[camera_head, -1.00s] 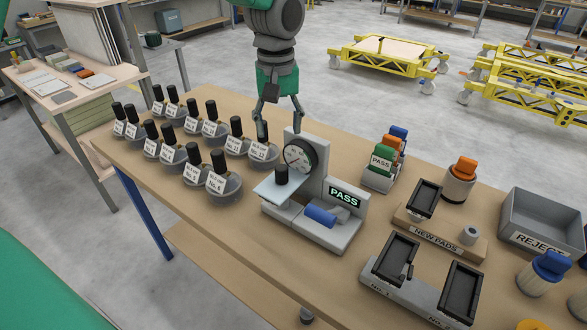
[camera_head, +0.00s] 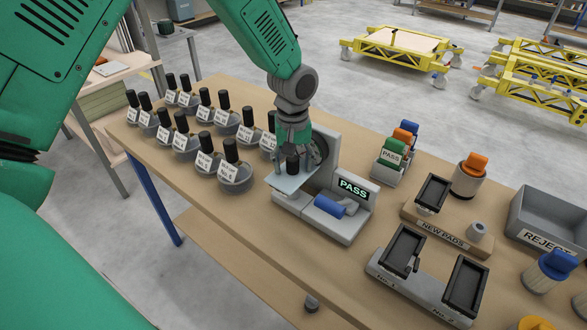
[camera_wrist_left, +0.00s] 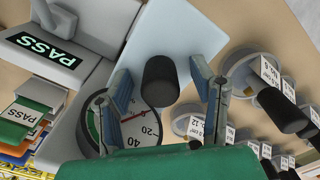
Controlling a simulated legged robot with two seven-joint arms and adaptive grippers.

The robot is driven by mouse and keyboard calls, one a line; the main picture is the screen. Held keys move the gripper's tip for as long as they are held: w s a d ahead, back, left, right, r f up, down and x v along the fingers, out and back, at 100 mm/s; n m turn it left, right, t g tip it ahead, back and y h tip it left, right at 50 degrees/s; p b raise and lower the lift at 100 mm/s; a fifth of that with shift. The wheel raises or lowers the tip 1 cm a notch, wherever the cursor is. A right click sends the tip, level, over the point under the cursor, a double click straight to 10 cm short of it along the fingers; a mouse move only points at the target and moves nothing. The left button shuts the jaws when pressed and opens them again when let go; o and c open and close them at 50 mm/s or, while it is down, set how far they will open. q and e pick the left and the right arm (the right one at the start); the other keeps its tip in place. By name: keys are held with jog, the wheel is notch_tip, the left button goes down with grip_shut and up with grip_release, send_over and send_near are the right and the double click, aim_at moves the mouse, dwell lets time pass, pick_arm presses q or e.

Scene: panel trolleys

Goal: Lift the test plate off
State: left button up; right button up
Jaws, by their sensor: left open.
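The test plate (camera_head: 286,183) is a pale, clear-looking plate with a black knob (camera_head: 292,163) standing up from it. It rests on the grey tester (camera_head: 335,224), beside the round dial and the lit PASS display (camera_head: 353,189). My left gripper (camera_head: 292,150) is above the knob, pointing down. In the left wrist view, the open fingers (camera_wrist_left: 166,88) stand on either side of the black knob (camera_wrist_left: 160,82), with gaps showing between knob and fingers. The plate (camera_wrist_left: 178,38) extends beyond them. The dial (camera_wrist_left: 140,122) is partly hidden by a finger. My right gripper is not in view.
Several labelled, black-handled suction cups (camera_head: 232,172) stand in rows left of the tester. A rack of coloured stamps (camera_head: 396,152), the NEW PADS block (camera_head: 440,235), a pad holder (camera_head: 425,285) and a grey REJECT bin (camera_head: 552,228) stand to the right.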

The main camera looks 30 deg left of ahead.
pick_arm(q)
jog(key=shift+f, duration=0.2)
jog(key=shift+r, duration=0.1)
grip_shut()
